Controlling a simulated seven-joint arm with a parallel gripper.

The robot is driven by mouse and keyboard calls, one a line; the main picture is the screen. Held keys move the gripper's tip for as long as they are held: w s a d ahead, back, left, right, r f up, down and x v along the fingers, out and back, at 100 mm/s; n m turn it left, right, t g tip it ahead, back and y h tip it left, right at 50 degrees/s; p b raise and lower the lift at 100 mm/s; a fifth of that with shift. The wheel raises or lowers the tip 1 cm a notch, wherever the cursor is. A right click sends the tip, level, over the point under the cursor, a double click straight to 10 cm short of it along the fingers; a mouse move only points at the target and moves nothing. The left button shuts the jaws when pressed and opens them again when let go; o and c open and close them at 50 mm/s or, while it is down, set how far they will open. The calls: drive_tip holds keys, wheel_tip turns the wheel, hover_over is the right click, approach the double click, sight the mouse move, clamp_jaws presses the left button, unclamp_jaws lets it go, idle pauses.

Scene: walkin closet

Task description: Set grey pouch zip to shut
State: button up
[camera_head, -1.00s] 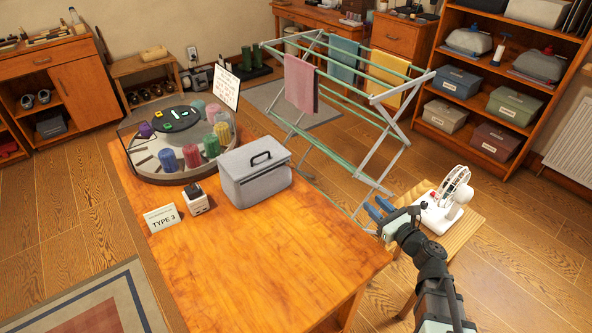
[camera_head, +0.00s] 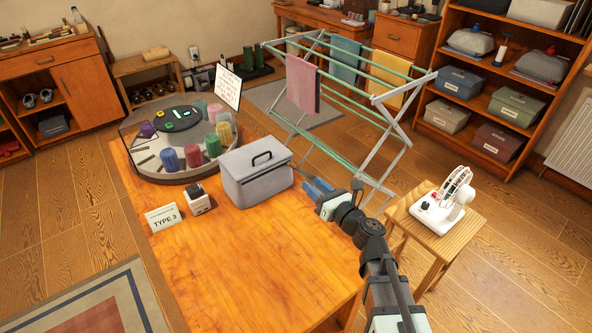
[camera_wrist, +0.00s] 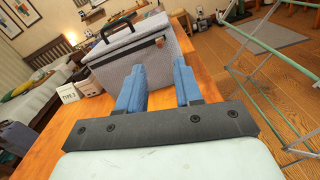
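The grey pouch (camera_head: 258,182) is a boxy grey case with a black handle on top, standing upright on the orange wooden table. How far the zip is closed is hard to tell. My gripper (camera_head: 308,188) is right of the pouch, apart from it. In the wrist view my gripper (camera_wrist: 159,78) shows two blue fingers spread apart with nothing between them.
A white device (camera_head: 199,203) and a TYPE 3 sign (camera_head: 163,217) stand left of the pouch, with a round carousel (camera_head: 172,171) of coloured spools behind. A drying rack (camera_head: 380,140) stands behind my gripper. The table front is clear.

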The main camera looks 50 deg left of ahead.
sight(292, 166)
drive_tip(key=a, duration=0.9)
clamp_jaws()
idle(0.5)
